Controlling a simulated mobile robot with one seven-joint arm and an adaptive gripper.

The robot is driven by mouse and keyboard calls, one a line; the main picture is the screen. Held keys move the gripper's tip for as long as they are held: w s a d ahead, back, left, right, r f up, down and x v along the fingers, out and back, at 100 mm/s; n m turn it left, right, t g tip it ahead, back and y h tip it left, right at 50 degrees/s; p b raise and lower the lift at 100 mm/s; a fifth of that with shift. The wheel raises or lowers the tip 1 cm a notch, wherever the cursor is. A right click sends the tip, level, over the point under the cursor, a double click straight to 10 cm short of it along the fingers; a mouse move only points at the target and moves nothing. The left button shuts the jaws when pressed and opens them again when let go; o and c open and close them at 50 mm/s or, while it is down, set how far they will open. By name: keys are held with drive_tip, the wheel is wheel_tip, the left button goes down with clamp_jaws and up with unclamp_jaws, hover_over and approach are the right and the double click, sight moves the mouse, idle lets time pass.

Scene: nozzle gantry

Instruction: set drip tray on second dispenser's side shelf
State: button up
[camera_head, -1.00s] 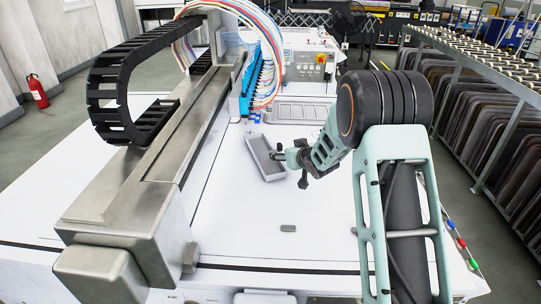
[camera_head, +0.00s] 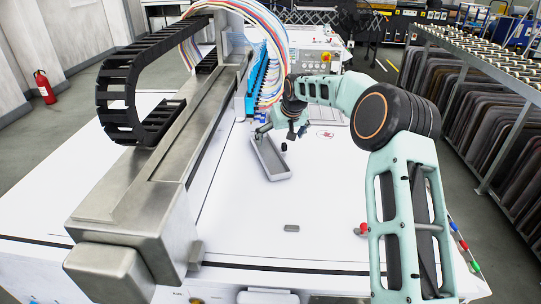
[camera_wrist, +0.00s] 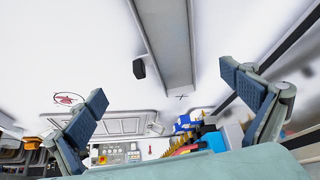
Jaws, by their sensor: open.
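The drip tray appears to be the long, shallow grey tray (camera_head: 283,175) lying slantwise on the white table in the head view. It also shows in the wrist view (camera_wrist: 166,40), running down from the top edge. My gripper (camera_head: 280,136) is over the tray's far end in the head view; the exact height is unclear. In the wrist view my gripper (camera_wrist: 170,108) has its fingers spread wide, with nothing between them. Blue dispenser heads (camera_head: 257,85) with coloured hoses stand just behind; I cannot tell which is second or make out its side shelf.
A small black block (camera_head: 284,146) lies right of the tray. A grey block (camera_head: 291,228) sits nearer the front. The steel gantry beam (camera_head: 165,150) bounds the left. A control box (camera_head: 318,62) stands behind. The table's right and front are mostly clear.

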sight(272, 154)
drive_tip(key=x, duration=0.4)
drive_tip(key=shift+a+p+x, duration=0.15)
drive_tip(key=shift+p+x, duration=0.1)
drive_tip(key=shift+x, duration=1.05)
drive_tip(key=shift+a+p+x, duration=0.15)
drive_tip(key=shift+p+x, duration=0.1)
drive_tip(key=shift+x, duration=1.05)
drive_tip(key=shift+s, duration=0.2)
drive_tip(key=c, duration=1.6)
